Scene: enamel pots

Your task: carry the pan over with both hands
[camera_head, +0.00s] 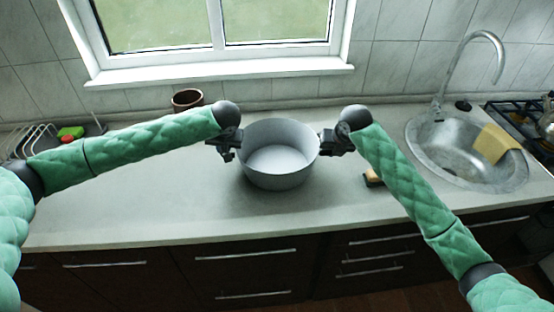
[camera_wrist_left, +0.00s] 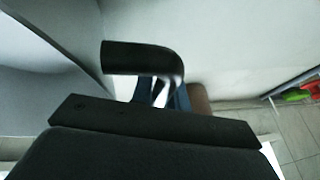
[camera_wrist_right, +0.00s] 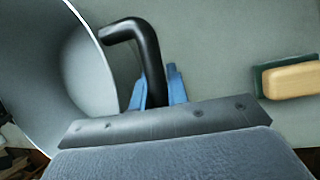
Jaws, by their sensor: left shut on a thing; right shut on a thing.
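The pan (camera_head: 279,178) is a round grey pot with a pale inside and dark side handles, over the middle of the counter. It looks upright; I cannot tell whether it touches the counter. My left gripper (camera_head: 236,143) is shut on its left handle; the left wrist view shows the dark handle (camera_wrist_left: 140,58) and the pan's wall (camera_wrist_left: 50,85). My right gripper (camera_head: 324,143) is shut on the right handle. In the right wrist view the black handle (camera_wrist_right: 150,60) passes between the blue fingertips, beside the pan's rim (camera_wrist_right: 95,45).
A brown pot (camera_head: 187,99) stands behind my left arm. A sink (camera_head: 440,160) with a yellow cloth (camera_head: 495,143) and a stove are at the right. The dish rack (camera_head: 40,140) is at the left.

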